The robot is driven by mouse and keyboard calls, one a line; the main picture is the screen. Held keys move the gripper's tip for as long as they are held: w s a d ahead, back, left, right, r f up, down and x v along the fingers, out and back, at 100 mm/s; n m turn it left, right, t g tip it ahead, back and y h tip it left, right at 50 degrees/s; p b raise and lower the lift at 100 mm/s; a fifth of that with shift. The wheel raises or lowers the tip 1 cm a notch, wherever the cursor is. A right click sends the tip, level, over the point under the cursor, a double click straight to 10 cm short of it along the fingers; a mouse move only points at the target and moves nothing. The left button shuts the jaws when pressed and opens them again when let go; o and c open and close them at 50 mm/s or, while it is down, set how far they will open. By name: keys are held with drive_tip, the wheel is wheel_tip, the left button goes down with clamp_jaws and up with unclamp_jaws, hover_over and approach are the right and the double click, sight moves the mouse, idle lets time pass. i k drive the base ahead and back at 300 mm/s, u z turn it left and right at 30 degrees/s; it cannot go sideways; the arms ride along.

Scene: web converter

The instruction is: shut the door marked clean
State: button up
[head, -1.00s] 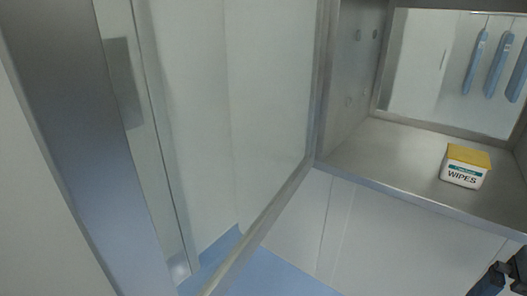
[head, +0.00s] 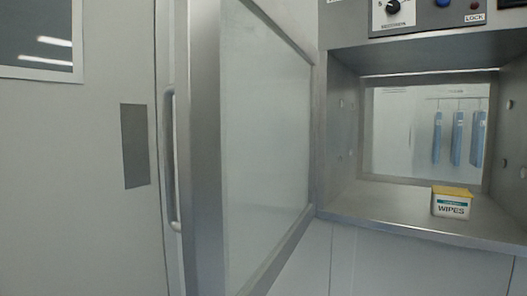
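A glazed door (head: 262,130) in a metal frame stands wide open on the left side of a steel pass-through chamber (head: 385,205). It is hinged at the chamber's left edge and swings out towards me. A vertical bar handle (head: 170,160) shows at the door's near edge, on its outer side. No "clean" marking is readable on the door. My gripper is not in view.
A tub of wipes (head: 451,203) with a yellow lid sits inside the chamber. A far window (head: 405,130) shows blue hanging items (head: 457,138). A control panel (head: 425,15) with a knob and "LOCK" label is above. A pale wall or door with a grey plate (head: 135,146) is at left.

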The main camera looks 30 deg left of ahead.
sight(196, 88)
drive_tip(key=k, duration=1.1)
drive_tip(key=u, duration=2.3)
drive_tip(key=i, duration=1.7)
drive_tip(key=z, duration=2.3)
drive_tip(key=k, duration=0.25)
drive_tip(key=u, duration=0.55)
